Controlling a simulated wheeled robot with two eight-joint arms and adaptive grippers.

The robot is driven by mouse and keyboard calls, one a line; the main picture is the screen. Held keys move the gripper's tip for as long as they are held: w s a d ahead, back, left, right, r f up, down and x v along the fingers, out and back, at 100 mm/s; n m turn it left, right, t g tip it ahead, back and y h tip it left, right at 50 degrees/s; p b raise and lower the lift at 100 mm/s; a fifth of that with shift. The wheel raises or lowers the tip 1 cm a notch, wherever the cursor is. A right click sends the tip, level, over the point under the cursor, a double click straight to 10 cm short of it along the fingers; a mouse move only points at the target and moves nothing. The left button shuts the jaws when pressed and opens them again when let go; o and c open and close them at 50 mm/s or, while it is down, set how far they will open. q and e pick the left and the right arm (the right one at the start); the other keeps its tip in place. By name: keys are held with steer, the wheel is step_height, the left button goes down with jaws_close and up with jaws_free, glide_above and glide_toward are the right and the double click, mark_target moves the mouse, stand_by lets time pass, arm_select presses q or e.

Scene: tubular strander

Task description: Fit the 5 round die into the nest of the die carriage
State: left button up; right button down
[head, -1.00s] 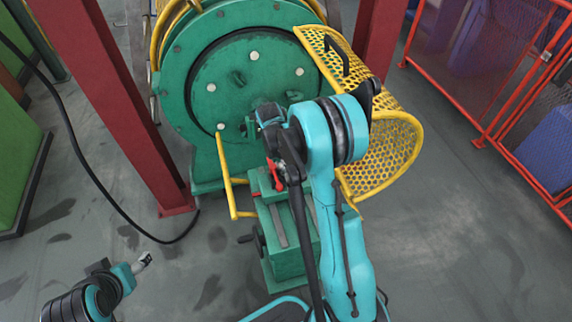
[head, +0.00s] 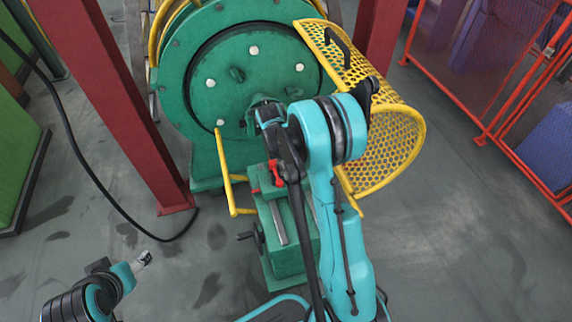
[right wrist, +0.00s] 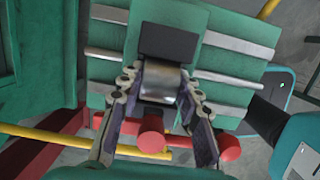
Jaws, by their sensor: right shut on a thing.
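In the right wrist view my right gripper (right wrist: 163,88) is shut on a short, shiny metal cylinder, the round die (right wrist: 160,82), held between its fingertips. Just beyond the die is a dark rectangular block (right wrist: 168,42) on the green die carriage (right wrist: 115,65), which has pale metal rails across it. I cannot tell whether the die touches the block, and the nest is not clear. In the head view the carriage (head: 290,262) stands before the strander, partly covered by my right arm. My left gripper (head: 144,258) is at lower left, away from the carriage; its jaw state is unclear.
Red rounded handle ends (right wrist: 151,137) lie by the right fingers. The green strander disc (head: 240,75) is behind the carriage, with a yellow mesh guard (head: 385,150) right and a yellow bar (head: 226,175) left.

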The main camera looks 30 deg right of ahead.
mark_target(280, 168)
steer(key=c, duration=1)
jaws_free()
steer(key=r, duration=0.4)
steer(key=a+r, duration=0.1)
steer(key=r, duration=0.3)
steer(key=a+r, duration=0.1)
steer(key=r, duration=0.2)
steer(key=shift+w+a+r, duration=0.15)
steer(key=shift+w+r, duration=0.15)
steer(key=shift+r, duration=0.1)
steer(key=s+a+r+m+t, duration=0.3)
steer(key=s+a+r+m, duration=0.35)
steer(key=s, duration=0.25)
steer(key=s+a+m+t, duration=0.1)
steer(key=s+a+m, duration=0.1)
steer(key=s+m, duration=0.1)
steer(key=s+a+m+t+y, duration=0.1)
steer(key=s+a+m+t, duration=0.1)
steer(key=s, duration=0.2)
steer(key=s+a+m+t+y, duration=0.1)
steer(key=s+a+m, duration=0.1)
steer(key=s+m, duration=0.1)
steer(key=shift+s+a+f+m+t, duration=0.1)
steer(key=shift+s+a+m+t, duration=0.15)
steer(key=shift+a+m+t, duration=0.15)
